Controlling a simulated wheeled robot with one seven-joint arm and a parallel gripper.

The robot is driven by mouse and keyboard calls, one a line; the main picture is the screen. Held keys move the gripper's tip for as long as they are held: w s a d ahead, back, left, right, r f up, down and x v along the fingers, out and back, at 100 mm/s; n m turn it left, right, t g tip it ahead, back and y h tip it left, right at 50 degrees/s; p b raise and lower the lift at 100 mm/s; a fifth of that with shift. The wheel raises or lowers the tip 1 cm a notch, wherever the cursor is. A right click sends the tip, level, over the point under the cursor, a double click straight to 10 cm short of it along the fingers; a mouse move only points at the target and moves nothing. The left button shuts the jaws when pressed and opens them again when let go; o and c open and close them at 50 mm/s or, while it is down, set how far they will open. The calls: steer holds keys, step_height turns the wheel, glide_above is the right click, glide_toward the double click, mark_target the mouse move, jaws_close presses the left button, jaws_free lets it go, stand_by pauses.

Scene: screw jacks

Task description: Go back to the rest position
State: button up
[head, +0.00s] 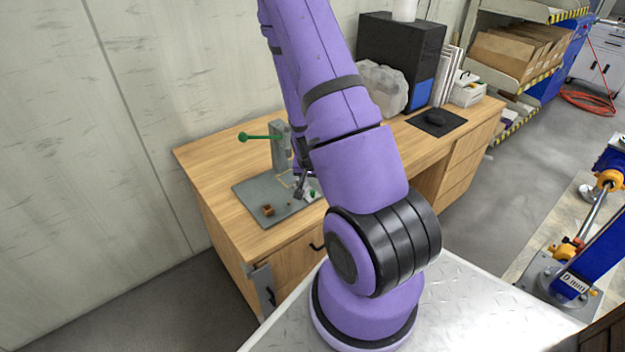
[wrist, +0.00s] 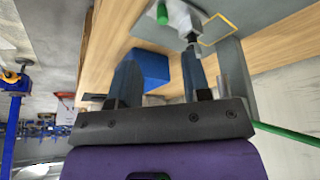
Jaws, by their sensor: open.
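My purple arm crosses the middle of the head view. My gripper (head: 302,184) is low over the grey plate (head: 250,188) on the wooden desk and is partly hidden by the arm. The wrist view shows my gripper (wrist: 160,66) with its two dark fingers apart. A blue block-like shape (wrist: 150,67) shows beyond the gap between them, and I see nothing gripped. A grey upright fixture (head: 279,145) with a green lever (head: 258,137) stands on the plate. The lever also shows in the wrist view (wrist: 287,133), at right.
Small brown parts (head: 268,210) lie on the plate. The desk (head: 220,150) also holds a black computer case (head: 400,50), a clear plastic bag (head: 382,85) and a mouse pad (head: 447,123). A wall stands behind at left; a blue jack (head: 590,265) is at far right.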

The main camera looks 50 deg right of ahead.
steer(key=shift+r, duration=0.1)
stand_by(0.6)
steer(key=w+a+r+n+t+y, duration=0.1)
steer(key=a+r+n, duration=0.1)
steer(key=a+r, duration=0.45)
steer(key=w+a+r+n+y, duration=0.1)
steer(key=w+a+r, duration=0.15)
steer(key=r, duration=0.65)
steer(key=w+a+r+n+t, duration=0.1)
steer(key=a+r+n, duration=0.1)
steer(key=a+r, duration=0.45)
steer(key=s+a+r+n+y, duration=0.1)
steer(key=s+a+r+n, duration=0.2)
steer(key=s+a+r, duration=0.2)
steer(key=s+a+r+n+t, duration=0.1)
steer(key=s+a+r+n, duration=0.2)
steer(key=s+r, duration=0.9)
steer(key=a+r, duration=0.1)
steer(key=a, duration=0.2)
steer(key=shift+s+r+n+y, duration=0.2)
steer(key=shift+r+n+y, duration=0.2)
